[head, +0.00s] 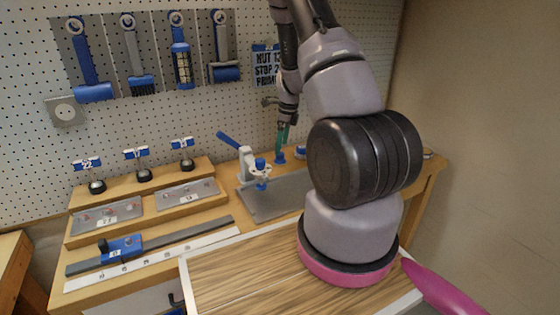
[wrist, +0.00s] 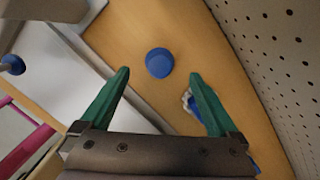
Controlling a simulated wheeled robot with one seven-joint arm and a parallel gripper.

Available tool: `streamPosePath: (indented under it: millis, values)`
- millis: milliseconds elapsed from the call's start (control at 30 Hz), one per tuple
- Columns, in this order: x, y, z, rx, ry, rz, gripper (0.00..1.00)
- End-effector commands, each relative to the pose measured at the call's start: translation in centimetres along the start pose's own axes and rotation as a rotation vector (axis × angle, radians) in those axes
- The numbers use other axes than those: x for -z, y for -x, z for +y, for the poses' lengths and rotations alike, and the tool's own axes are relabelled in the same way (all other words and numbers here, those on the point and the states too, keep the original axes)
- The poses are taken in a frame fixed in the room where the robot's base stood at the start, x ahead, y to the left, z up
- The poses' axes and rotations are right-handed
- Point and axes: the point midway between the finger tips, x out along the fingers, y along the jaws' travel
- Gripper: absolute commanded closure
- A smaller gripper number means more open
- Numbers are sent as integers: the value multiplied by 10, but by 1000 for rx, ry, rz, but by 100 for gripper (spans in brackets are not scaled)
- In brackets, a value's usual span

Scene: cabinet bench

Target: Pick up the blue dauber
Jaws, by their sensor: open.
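The blue dauber (wrist: 159,62) appears to be the round blue piece standing on the wooden bench top in the wrist view. It lies beyond my fingertips and between their lines, not touched by them. In the head view a blue piece (head: 279,157), likely the same one, stands just below my fingertips. My gripper (wrist: 160,75) has two teal fingers spread wide apart with nothing between them. In the head view my gripper (head: 282,136) points down over the back of the bench; its fingers overlap there.
Another blue and white object (wrist: 190,102) sits partly hidden behind the right finger. A clamp with a blue handle (head: 245,158) stands on a grey plate (head: 262,207) left of my gripper. The pegboard wall (wrist: 275,60) rises close by, with blue-handled tools (head: 180,55) hanging on it.

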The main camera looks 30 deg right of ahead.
Motion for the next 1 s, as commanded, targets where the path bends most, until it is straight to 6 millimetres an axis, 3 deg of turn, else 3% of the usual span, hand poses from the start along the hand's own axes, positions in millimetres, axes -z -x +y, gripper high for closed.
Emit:
streamPosePath:
  millis: [500,767,867,1000]
  values:
    - [2,-58,0,0,2,-1,4]
    - [1,-61,0,1,3,-1,4]
    - [1,-61,0,1,3,-1,35]
    - [1,-61,0,1,3,-1,88]
